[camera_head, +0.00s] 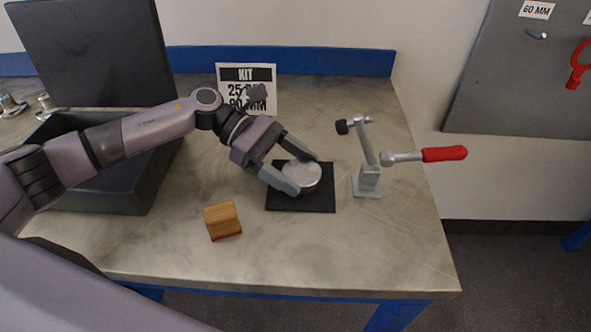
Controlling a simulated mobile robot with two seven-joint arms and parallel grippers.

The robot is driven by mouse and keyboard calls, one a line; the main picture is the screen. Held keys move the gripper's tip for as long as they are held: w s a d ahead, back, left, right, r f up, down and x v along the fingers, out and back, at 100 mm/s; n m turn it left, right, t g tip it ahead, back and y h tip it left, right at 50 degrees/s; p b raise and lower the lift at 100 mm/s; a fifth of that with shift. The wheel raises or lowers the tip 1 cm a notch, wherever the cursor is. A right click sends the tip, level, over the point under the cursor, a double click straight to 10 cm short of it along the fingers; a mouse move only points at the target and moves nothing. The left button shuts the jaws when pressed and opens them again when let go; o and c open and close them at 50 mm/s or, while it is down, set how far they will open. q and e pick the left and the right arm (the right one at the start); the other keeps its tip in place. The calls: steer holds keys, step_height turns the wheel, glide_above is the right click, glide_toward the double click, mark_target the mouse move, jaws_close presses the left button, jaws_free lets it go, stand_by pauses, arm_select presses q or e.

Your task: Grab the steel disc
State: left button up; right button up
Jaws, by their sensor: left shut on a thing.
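The steel disc (303,175) is a round, shiny metal piece over the black mat (312,203) near the middle of the table. My left gripper (306,176) reaches in from the left, with one finger at the far side of the disc and one at its near left side. Its fingers are shut on the disc. I cannot tell whether the disc rests on the mat or is slightly raised. My right gripper is not in view.
A toggle clamp with a red handle (444,154) stands just right of the mat. A wooden block (222,220) lies in front. A dark open case (140,197) is at left. The table's front right is clear.

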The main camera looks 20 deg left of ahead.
mark_target(295, 169)
arm_select(q)
step_height(295, 169, up, 6)
steer(key=shift+r+b, duration=0.15)
steer(key=shift+b, duration=0.15)
steer(key=s+d+b, duration=0.1)
steer(key=s+d, duration=0.1)
steer(key=s, duration=0.6)
steer(key=s+d+b, duration=0.1)
steer(key=s+d, duration=0.2)
steer(key=s, duration=0.6)
steer(key=shift+s, duration=0.15)
